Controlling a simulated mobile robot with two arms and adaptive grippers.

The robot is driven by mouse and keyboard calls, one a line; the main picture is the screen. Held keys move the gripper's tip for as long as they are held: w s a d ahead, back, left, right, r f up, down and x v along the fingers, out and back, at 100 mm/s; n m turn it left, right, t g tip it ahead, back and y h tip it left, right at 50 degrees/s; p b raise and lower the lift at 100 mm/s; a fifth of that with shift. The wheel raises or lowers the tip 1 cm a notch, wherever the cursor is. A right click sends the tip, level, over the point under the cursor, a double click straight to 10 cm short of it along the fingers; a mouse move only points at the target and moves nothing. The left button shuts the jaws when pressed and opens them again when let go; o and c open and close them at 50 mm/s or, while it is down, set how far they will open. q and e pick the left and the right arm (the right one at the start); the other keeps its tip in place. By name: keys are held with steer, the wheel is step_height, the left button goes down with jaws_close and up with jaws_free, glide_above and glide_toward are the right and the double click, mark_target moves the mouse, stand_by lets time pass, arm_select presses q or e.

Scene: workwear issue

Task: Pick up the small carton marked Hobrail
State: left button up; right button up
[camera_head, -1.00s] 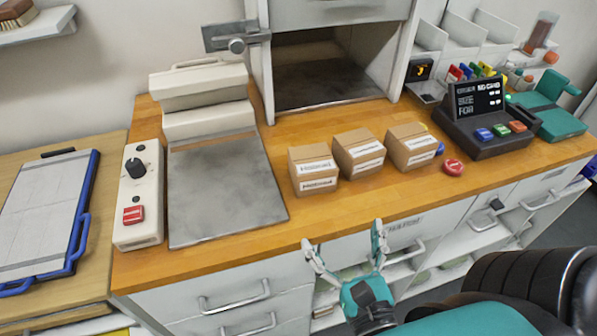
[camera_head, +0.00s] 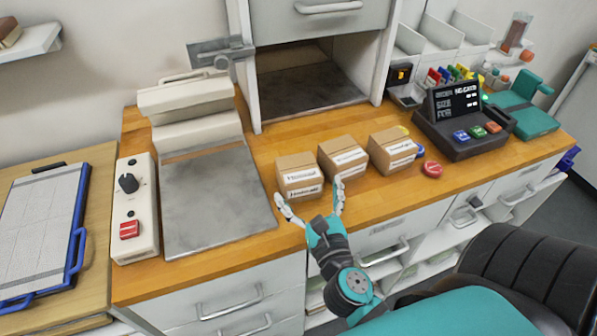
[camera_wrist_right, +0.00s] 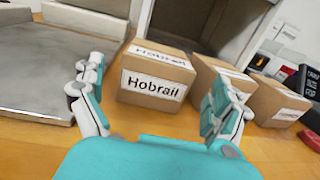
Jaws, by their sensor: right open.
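The small carton marked Hobrail (camera_wrist_right: 155,78) is a brown box with white labels on its front and top. In the head view it is the left one of three cartons (camera_head: 297,172) on the wooden counter. My right gripper (camera_head: 310,203) is open and empty, just in front of this carton near the counter's front edge. In the right wrist view the carton stands ahead between the spread fingers (camera_wrist_right: 158,100), not held. My left gripper is not in view.
Two similar cartons, the middle one (camera_head: 343,159) and the right one (camera_head: 392,150), stand close to the right. A red button (camera_head: 432,169) and a dark terminal (camera_head: 462,127) are further right. A grey plate machine (camera_head: 215,200) lies left. An open cabinet (camera_head: 310,85) stands behind.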

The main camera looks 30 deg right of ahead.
mark_target(304, 184)
steer(key=x, duration=0.2)
steer(key=p+x, duration=0.1)
steer(key=x, duration=0.1)
steer(key=shift+r, duration=0.25)
steer(key=shift+a, duration=0.1)
steer(key=c, duration=1.1)
steer(key=shift+c, duration=0.2)
